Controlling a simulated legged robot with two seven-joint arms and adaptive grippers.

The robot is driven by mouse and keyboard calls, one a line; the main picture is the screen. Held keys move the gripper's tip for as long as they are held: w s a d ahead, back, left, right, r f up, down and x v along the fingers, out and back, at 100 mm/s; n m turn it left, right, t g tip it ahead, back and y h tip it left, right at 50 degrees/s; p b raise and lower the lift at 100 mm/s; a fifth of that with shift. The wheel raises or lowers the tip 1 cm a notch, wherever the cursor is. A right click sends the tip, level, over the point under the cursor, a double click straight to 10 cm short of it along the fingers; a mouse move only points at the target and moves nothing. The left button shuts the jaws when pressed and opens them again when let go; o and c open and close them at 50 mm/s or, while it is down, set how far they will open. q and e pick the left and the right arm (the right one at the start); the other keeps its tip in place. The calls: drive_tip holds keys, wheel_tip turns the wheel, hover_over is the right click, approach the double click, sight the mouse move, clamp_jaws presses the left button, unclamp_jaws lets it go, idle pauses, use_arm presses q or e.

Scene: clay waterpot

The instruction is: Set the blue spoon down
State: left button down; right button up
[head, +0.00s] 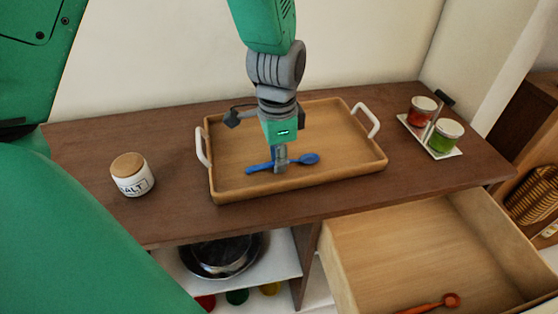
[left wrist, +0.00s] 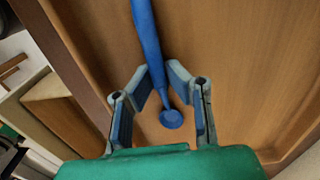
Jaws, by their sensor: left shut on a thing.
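The blue spoon (head: 307,158) is at the wooden tray (head: 233,195) on the cabinet top in the head view. Its bowl points right and its handle runs left. My left gripper (head: 280,168) points down over the tray and is shut on the spoon. In the left wrist view the blue spoon (left wrist: 148,38) runs between the fingertips of my left gripper (left wrist: 161,80), with a small rounded end below them. I cannot tell whether the spoon touches the tray floor. My right gripper is not seen.
A salt jar (head: 132,176) stands left of the tray. A small rack (head: 415,133) with a red jar (head: 422,112) and a green jar (head: 446,135) stands to the right. Below, an open drawer (head: 400,260) holds an orange-red spoon (head: 450,300). The tray's white handles (head: 366,120) rise at its ends.

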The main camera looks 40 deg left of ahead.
use_arm(q)
drive_tip(key=shift+d+r, duration=0.1)
drive_tip(key=shift+d, duration=0.2)
drive_tip(key=shift+d+f, duration=0.25)
drive_tip(key=shift+d, duration=0.25)
drive_tip(key=c, duration=1.6)
unclamp_jaws()
drive_tip(key=shift+s, duration=0.1)
drive_tip(key=shift+o, duration=0.2)
drive_tip(key=shift+a+f, duration=0.2)
drive_tip(key=shift+a, duration=0.15)
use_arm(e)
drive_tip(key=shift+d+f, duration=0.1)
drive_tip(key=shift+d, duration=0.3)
use_arm(q)
drive_tip(key=shift+r, duration=0.1)
